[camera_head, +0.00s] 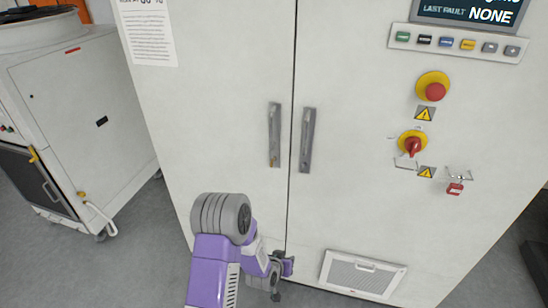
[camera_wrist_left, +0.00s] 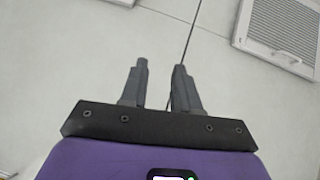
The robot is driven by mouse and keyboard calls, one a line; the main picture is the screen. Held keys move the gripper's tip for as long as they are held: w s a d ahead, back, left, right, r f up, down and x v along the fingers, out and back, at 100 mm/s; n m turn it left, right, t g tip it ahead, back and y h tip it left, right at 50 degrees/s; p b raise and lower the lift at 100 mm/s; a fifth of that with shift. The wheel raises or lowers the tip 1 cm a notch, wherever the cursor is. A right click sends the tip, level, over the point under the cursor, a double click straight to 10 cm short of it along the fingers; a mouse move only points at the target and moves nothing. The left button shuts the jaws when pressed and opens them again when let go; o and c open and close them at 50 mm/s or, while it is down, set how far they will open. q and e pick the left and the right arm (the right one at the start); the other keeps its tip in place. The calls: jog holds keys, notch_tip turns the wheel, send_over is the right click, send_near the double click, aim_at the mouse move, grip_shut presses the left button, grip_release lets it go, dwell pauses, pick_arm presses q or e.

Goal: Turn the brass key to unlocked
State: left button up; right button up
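My left gripper (camera_head: 280,280) is low in front of the cabinet, near the seam and well below the handles. In the left wrist view its two dark fingers (camera_wrist_left: 161,80) are apart with nothing between them, and plain white door panel lies beyond. My right gripper is not in view.
The right door carries a red emergency button (camera_head: 435,91), a red rotary switch on yellow (camera_head: 412,145), a small red tag or lock (camera_head: 455,188), a row of buttons (camera_head: 458,43) and a vent (camera_head: 361,274). A white machine (camera_head: 80,110) stands at left. Grey floor is clear between them.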

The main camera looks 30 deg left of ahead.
pick_arm(q)
jog(key=w+a+r+t+y+p, duration=0.1)
jog(key=w+a+r+t, duration=0.25)
jog(key=r, duration=0.35)
jog(key=w+a+r+t+y, duration=0.2)
jog(key=w+a+r, duration=0.25)
jog(key=r, duration=0.25)
jog(key=t, duration=0.3)
send_near(271, 166)
jog(key=w, duration=0.4)
jog(key=shift+m+g+y, duration=0.25)
jog(key=shift+m+y, duration=0.05)
jog(key=shift+y, duration=0.3)
jog(key=x, duration=0.6)
jog(key=shift+a+p, duration=0.25)
jog(key=shift+p, duration=0.15)
jog(key=shift+x, duration=0.85)
grip_shut()
